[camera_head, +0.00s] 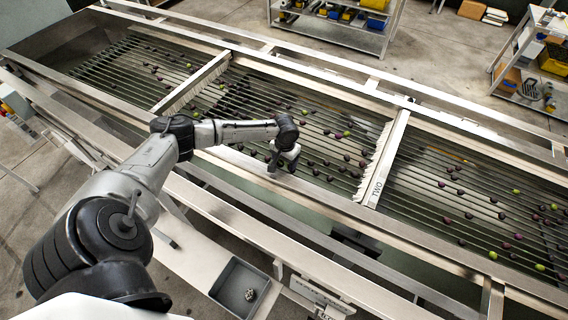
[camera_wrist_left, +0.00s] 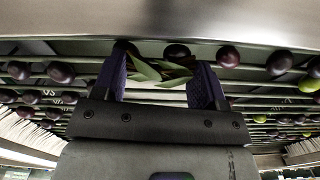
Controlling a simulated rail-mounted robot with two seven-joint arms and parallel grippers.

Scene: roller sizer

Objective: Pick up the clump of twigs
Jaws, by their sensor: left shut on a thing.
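My left gripper (camera_head: 275,160) is low over the rollers near the sizer's front rail, its fingers pointing down. In the left wrist view my left gripper (camera_wrist_left: 160,80) has its two dark fingers closed on the clump of twigs (camera_wrist_left: 160,72), whose green leaves show between them. In the head view the clump is hidden by the gripper. Dark and green olives lie around it on the rollers (camera_wrist_left: 65,48). I cannot tell whether the clump is clear of the rollers. My right gripper is not in view.
The sizer's front rail (camera_head: 330,206) runs close beside the gripper. Bristled crossbars (camera_head: 380,165) span the rollers on both sides. A grey tray (camera_head: 222,290) with a small pale lump in it stands in front. Shelves with bins stand at the back.

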